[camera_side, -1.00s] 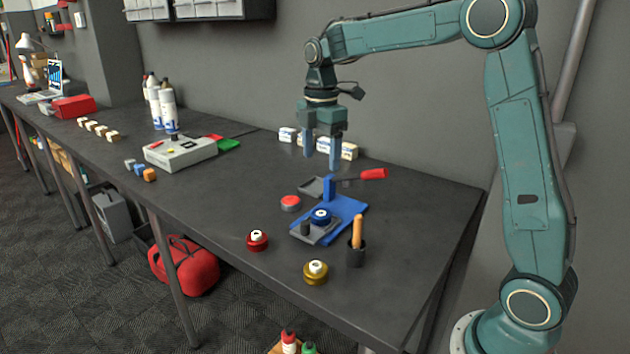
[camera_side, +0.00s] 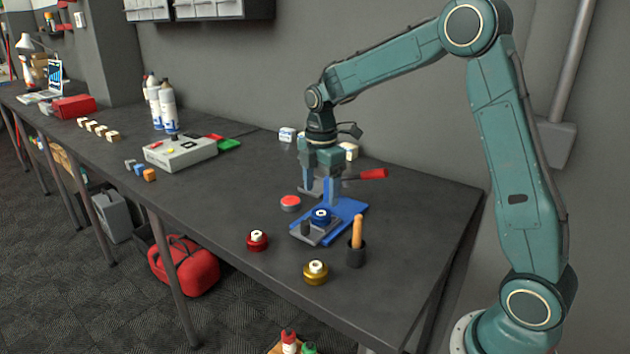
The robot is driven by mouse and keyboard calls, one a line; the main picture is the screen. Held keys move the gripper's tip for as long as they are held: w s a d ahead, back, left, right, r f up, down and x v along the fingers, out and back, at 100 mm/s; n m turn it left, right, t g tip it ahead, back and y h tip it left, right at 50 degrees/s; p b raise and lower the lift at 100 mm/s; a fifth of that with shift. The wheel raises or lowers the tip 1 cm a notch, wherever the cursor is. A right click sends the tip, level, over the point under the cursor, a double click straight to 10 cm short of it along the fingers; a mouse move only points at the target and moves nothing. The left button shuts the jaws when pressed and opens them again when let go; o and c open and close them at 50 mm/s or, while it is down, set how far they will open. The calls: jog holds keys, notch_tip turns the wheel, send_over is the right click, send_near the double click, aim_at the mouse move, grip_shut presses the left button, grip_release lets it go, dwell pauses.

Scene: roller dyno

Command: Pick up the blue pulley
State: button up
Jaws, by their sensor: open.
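The blue pulley (camera_side: 321,216) has a white hub. It sits on the blue and grey fixture (camera_side: 352,208) near the front right of the bench. My gripper (camera_side: 320,197) is open and empty, fingers pointing down. In the picture its fingertips are just above and behind the pulley, one to each side. I cannot tell the exact gap in depth. The right finger overlaps the fixture's blue upright, which is partly hidden.
A red pulley (camera_side: 257,240) and a yellow pulley (camera_side: 315,272) stand in front. A dark cup with a wooden handle (camera_side: 357,245) is close by at right. A red-handled lever (camera_side: 372,174) and a red button (camera_side: 290,203) flank the gripper. The bench's right side is clear.

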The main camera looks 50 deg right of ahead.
aim_at(321, 213)
jog(key=shift+d+f, duration=0.1)
jog(key=shift+f, duration=2.5)
jog(key=c, duration=1.2)
jog(key=shift+r, duration=0.25)
notch_tip(321, 213, up, 20)
jog(key=shift+f, duration=0.2)
jog(key=shift+c, duration=0.2)
